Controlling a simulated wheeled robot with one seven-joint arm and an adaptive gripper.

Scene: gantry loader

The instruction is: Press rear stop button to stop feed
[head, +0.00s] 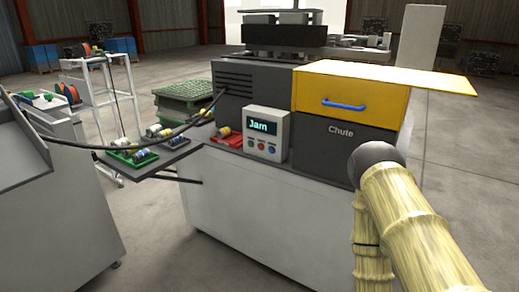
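The loader machine has a white base cabinet (260,205) and a dark grey housing on top. On its front a light grey control panel (266,134) has a screen reading "Jam" (259,127) and a row of small coloured buttons (262,147), the middle one red. No button marked as a rear stop can be made out, and the machine's far side is hidden. My arm, in a pale yellow sleeve with a dark rounded joint, rises at the lower right in front of the machine. My gripper cannot be seen.
A yellow cover with a blue handle (344,104) sits above the dark "Chute" box (345,142). A dark shelf (170,155) with green and red trays juts left, crossed by a black cable. A grey cabinet (50,210) stands at left. Floor shows between the cabinets.

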